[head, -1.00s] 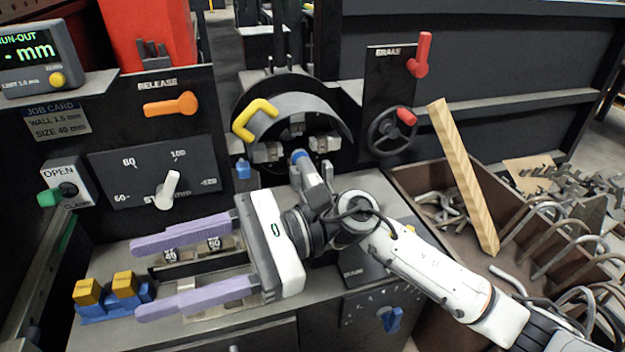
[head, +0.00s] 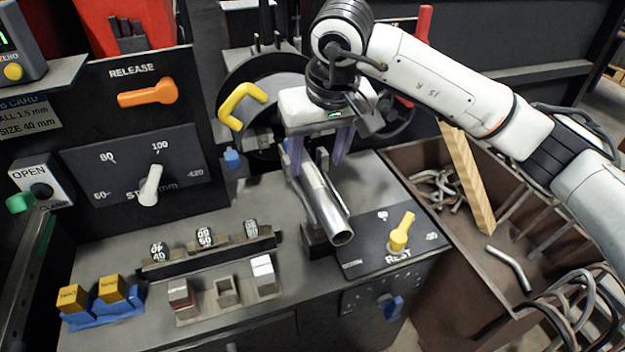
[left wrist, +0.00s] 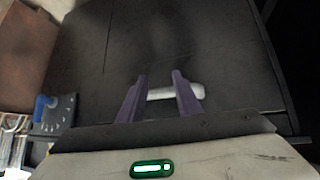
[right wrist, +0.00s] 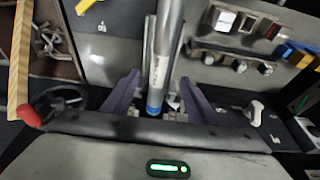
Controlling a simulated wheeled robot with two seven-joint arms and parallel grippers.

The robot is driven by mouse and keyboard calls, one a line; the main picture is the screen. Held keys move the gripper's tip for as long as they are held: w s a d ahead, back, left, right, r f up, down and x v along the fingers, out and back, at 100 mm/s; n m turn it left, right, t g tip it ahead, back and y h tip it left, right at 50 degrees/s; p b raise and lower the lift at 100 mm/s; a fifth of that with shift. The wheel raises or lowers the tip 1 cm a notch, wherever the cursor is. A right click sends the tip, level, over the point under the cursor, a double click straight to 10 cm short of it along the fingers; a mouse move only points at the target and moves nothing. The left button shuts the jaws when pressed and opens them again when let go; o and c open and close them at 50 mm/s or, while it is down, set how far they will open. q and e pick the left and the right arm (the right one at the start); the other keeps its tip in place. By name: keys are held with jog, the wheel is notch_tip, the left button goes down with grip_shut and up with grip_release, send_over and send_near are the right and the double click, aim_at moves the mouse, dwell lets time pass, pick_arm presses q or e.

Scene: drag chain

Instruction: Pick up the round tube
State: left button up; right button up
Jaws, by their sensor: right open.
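The round tube (head: 333,212) is a silver metal pipe lying on a dark support at the right of the bench top, its open end toward the front. My right gripper (head: 318,168) is above its far part, fingers pointing down, one on each side. In the right wrist view the tube (right wrist: 166,55), with a blue end, runs between the spread purple fingers (right wrist: 162,90); I see no clear contact. My left gripper (left wrist: 158,80) shows only in its wrist view, fingers apart, with a pale bar (left wrist: 190,91) at the fingertips.
A yellow REST lever (head: 401,232) stands just right of the tube. A yellow handle (head: 240,105) and the dark round machine head are behind it. Numbered blocks on a rack (head: 205,250) are to the left. A brown bin (head: 440,255) of bent pipes is at right.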

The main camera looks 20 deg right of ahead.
aim_at(313, 175)
jog(key=shift+p+x, duration=0.3)
jog(key=shift+x, duration=2.45)
jog(key=shift+w+r, duration=0.1)
jog(key=shift+r, duration=0.05)
grip_shut()
